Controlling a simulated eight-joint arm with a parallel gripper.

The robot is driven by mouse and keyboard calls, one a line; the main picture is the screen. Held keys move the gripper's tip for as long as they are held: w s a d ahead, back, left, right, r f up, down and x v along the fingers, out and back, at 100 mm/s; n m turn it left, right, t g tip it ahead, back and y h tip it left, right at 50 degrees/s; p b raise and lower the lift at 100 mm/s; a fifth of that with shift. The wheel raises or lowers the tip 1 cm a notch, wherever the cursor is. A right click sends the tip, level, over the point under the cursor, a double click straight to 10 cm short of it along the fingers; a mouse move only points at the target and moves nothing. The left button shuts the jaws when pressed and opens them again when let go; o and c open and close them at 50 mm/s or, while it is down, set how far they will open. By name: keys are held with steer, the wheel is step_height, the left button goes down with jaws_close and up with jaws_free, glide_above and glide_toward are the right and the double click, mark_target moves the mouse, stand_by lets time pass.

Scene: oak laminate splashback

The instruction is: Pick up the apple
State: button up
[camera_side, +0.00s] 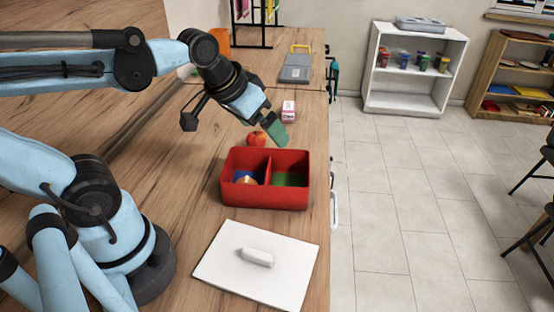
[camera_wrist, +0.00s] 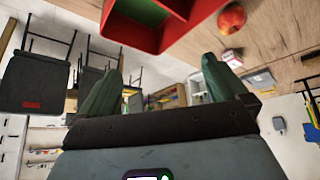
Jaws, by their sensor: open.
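The apple (camera_side: 257,139) is red with a yellowish patch and sits on the wooden counter just behind the red divided box. It also shows in the wrist view (camera_wrist: 232,18) at the top right, beyond the fingertips. My gripper (camera_side: 277,132) is above the counter, just right of the apple in the side view. In the wrist view its two green fingers (camera_wrist: 158,88) are spread wide with nothing between them. The apple lies outside the fingers.
The red box (camera_side: 264,200) holds a round item in its left compartment and something green in its right. A white board (camera_side: 225,270) with a white block (camera_side: 257,257) lies in front. A small white-and-pink box (camera_side: 288,110) stands behind my gripper. A grey case (camera_side: 296,70) lies farther back.

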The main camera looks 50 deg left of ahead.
steer(key=shift+s+d+f+m+t, duration=0.2)
steer(key=shift+s+d+f, duration=0.15)
steer(key=shift+f, duration=0.15)
steer(key=shift+s+d+f+m+t, duration=0.2)
steer(key=shift+s+d+f, duration=0.15)
steer(key=shift+f, duration=0.1)
steer(key=shift+c, duration=0.3)
steer(key=shift+s+f, duration=0.1)
steer(key=shift+f, duration=0.05)
steer(key=shift+c, duration=1.3)
steer(key=c, duration=0.3)
